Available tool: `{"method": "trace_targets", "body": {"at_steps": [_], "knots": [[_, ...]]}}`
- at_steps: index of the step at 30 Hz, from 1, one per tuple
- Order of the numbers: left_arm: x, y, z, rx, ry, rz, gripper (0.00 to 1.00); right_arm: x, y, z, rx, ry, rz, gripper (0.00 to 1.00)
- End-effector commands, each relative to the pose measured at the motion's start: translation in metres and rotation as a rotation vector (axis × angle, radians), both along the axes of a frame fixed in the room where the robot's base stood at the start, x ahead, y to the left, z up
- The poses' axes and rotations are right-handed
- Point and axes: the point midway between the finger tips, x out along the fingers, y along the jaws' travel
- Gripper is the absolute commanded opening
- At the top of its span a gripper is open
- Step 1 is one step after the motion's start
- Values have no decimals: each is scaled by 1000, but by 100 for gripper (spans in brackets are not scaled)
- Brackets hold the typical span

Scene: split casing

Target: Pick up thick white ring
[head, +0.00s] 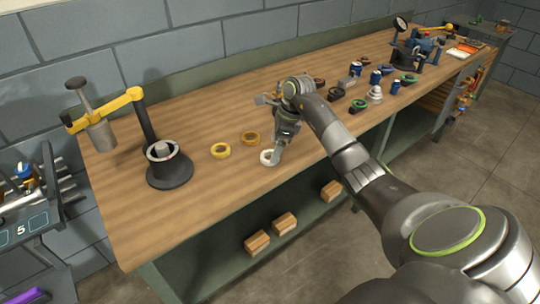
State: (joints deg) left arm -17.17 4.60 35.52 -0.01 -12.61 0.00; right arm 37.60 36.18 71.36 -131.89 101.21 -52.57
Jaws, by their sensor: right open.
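The thick white ring (267,158) lies flat on the wooden workbench, near its front edge. My right gripper (275,157) is directly at the ring, with its fingers pointing down at the ring's right side. Its fingers hide part of the ring, and I cannot tell whether they touch it. The right gripper is open. My left gripper is not in the head view.
A dark round fixture (170,172) and a yellow-armed press (110,108) stand to the left. Blue, black and green parts (375,78) crowd the right. The front left bench is clear.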

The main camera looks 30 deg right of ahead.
Motion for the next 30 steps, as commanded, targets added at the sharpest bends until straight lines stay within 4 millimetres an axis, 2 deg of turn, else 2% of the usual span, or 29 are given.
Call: {"method": "trace_targets", "body": {"at_steps": [2, 6, 15, 26, 30], "knots": [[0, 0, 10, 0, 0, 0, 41, 2, 3, -10, 4, 5, -1, 81], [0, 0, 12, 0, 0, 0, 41, 6, 7, -27, 2, 1, 0, 81], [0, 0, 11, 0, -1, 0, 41, 6, 7, -32, 0, 0, 0, 80], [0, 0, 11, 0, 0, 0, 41, 6, 7, -31, 0, 0, 0, 33], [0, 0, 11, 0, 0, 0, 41, 6, 7, -31, 1, -1, 0, 33]]}}
